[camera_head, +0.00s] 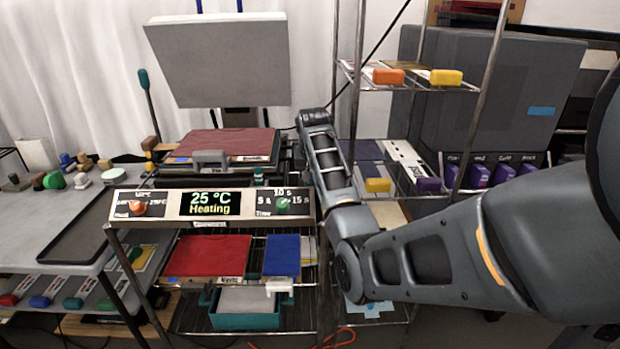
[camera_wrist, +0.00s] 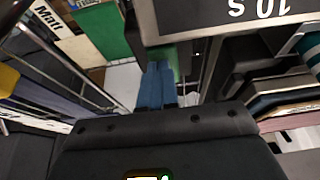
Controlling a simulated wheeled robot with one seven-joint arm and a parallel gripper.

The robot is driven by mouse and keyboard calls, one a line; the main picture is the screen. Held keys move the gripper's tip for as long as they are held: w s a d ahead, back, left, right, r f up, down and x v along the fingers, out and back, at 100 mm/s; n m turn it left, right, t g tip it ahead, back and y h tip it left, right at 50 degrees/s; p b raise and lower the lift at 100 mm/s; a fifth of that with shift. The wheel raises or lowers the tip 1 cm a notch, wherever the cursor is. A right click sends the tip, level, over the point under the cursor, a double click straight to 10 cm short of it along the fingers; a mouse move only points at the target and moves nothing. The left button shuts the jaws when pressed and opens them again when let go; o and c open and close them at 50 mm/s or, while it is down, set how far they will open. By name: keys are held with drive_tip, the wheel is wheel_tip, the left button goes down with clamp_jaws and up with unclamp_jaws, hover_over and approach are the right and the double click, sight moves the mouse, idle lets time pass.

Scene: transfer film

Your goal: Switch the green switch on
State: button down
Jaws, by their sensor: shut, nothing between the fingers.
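A control panel (camera_head: 160,203) reads "25 °C Heating" and has a green knob (camera_head: 282,205) at its right end, beside time marks of 5, 10 and 15 s. A small teal-green piece (camera_head: 258,178) stands just behind the panel's top edge; I cannot tell which of these is the switch. My arm reaches up on the panel's right, and my gripper is not clear in the head view. In the wrist view my gripper (camera_wrist: 156,88) has its blue fingers together, with nothing between them. A green surface (camera_wrist: 168,58) shows just beyond the fingertips, partly hidden; contact cannot be told.
The panel's "10 S" marking (camera_wrist: 258,8) appears upside down in the wrist view. A heat press with a raised grey plate (camera_head: 218,62) stands behind the panel. A metal rack (camera_head: 470,88) with orange and yellow blocks is right of my arm. A cluttered grey table (camera_head: 50,222) is left.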

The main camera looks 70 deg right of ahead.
drive_tip(key=shift+w+d+r, duration=0.25)
drive_tip(key=shift+w+d, duration=0.1)
drive_tip(key=shift+d, duration=0.25)
drive_tip(key=shift+r, duration=0.15)
drive_tip(key=shift+r+p, duration=0.25)
drive_tip(key=shift+p, duration=0.2)
drive_tip(key=r+p, duration=0.3)
drive_tip(key=r, duration=0.1)
drive_tip(key=shift+a, duration=0.3)
drive_tip(key=s+a+r+b, duration=0.2)
drive_tip(key=a+r, duration=0.3)
drive_tip(key=r, duration=0.2)
drive_tip(key=shift+s+a+r, duration=0.15)
drive_tip(key=shift+s+r, duration=0.1)
